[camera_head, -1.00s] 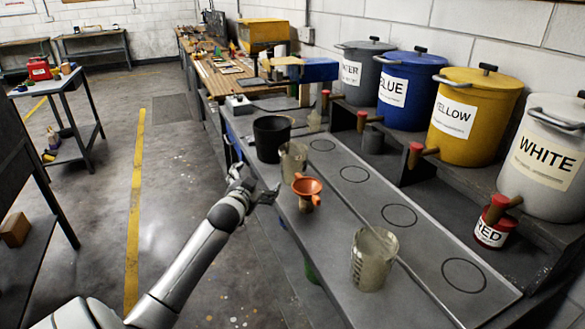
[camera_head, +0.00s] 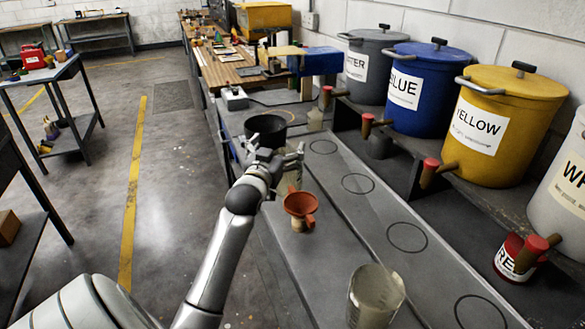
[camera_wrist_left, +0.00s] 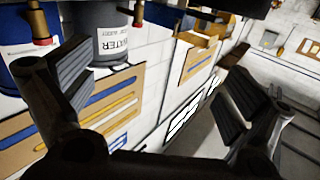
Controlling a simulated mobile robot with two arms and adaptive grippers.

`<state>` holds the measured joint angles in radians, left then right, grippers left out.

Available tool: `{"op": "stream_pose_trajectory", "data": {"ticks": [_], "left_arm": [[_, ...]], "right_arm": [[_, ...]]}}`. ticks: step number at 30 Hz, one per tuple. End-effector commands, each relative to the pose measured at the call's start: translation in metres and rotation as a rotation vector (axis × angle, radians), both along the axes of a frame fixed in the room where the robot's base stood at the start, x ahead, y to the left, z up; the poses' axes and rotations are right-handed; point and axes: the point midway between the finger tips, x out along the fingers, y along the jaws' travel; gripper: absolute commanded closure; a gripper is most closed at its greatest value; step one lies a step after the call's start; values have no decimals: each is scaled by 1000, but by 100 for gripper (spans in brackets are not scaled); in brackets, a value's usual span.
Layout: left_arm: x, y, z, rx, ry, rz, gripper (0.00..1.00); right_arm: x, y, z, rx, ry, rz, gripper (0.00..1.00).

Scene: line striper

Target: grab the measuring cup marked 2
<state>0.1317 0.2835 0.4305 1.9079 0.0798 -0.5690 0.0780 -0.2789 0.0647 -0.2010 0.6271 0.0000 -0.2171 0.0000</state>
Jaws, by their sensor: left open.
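A translucent measuring cup (camera_head: 375,298) stands on the grey bench at the lower part of the head view. A second translucent cup (camera_head: 289,182) stands farther back, mostly hidden behind my left gripper (camera_head: 277,156). I cannot read a number on either cup. My left gripper is open over the bench's left edge, in front of the second cup and the black pot. In the left wrist view the fingers (camera_wrist_left: 157,98) are spread wide with nothing between them; no cup shows there. My right gripper is not in view.
An orange funnel (camera_head: 301,206) sits just right of my left gripper. A black pot (camera_head: 266,126) stands behind it. Paint drums, including the yellow one (camera_head: 493,135), line the right shelf, with taps jutting out. The bench strip with drawn circles (camera_head: 407,237) is clear.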

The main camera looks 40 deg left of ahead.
Motion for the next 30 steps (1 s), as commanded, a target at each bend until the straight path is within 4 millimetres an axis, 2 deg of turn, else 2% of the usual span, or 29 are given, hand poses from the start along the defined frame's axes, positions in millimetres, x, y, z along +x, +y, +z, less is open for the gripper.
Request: {"op": "stream_pose_trajectory", "data": {"ticks": [5,10,14,18,25,30], "left_arm": [[0,-1,-23,-6,7,-1,0],[-1,-1,-60,-7,8,1,0],[-1,-1,-85,-6,7,-1,0],[12,4,-81,-2,1,-1,0],[21,9,-81,-2,2,-1,0],[40,18,-80,-2,1,0,0]], "right_arm": [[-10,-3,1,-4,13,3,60],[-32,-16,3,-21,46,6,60],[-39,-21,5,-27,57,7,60],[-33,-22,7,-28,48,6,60],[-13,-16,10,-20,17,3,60],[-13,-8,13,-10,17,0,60]]}}
